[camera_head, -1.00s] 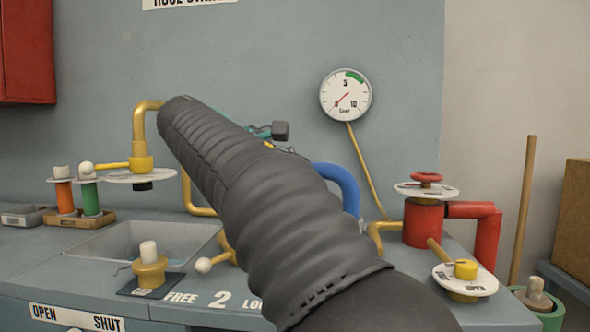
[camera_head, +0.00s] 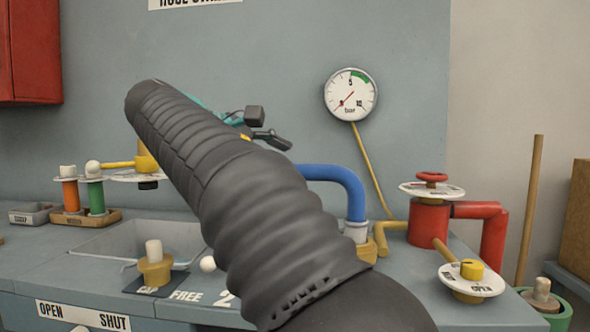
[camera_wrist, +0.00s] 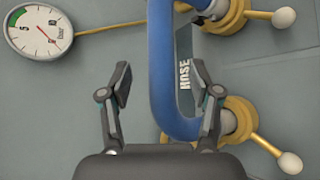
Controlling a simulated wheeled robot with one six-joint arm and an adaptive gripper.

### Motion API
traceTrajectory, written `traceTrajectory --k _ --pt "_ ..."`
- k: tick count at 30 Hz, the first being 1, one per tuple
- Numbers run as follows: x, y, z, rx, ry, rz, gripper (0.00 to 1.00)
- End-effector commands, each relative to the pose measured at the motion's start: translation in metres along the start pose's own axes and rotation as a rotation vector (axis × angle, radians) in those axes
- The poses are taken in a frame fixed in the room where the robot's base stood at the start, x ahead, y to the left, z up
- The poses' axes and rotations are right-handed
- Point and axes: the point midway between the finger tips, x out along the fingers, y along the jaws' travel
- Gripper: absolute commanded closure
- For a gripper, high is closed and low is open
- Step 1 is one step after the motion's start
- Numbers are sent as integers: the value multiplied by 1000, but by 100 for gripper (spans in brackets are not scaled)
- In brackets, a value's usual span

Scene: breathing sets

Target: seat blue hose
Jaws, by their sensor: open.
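The blue hose (camera_head: 340,178) arches out from behind my arm in the head view and bends down to a pale collar (camera_head: 356,231) at a brass fitting (camera_head: 375,248). Whether it is fully seated cannot be told. In the wrist view the hose (camera_wrist: 163,70) runs down between my open fingers and bends right at both ends, near two brass fittings (camera_wrist: 236,120) with white-ball levers. My gripper (camera_wrist: 161,82) is open with nothing clamped; its depth from the hose is unclear. In the head view, my gripper (camera_head: 264,127) is partly hidden behind my arm.
A pressure gauge (camera_head: 351,95) hangs on the wall, its needle low. A red valve (camera_head: 428,222) and a yellow-knobbed dial (camera_head: 470,275) stand at right. Orange and green plugs (camera_head: 95,195) stand in a tray at left, beyond a sink (camera_head: 140,237).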

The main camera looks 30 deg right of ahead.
Motion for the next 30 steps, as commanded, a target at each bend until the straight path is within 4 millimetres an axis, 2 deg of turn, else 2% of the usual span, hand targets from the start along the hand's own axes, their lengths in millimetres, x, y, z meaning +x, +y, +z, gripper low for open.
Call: traceTrajectory --k 1,6,12,30 --pt "-12 0 -2 -1 5 2 37" --pt "-41 0 -1 -1 4 2 37" --pt "-61 0 0 -1 0 1 37" --pt "-65 0 0 0 0 0 37"
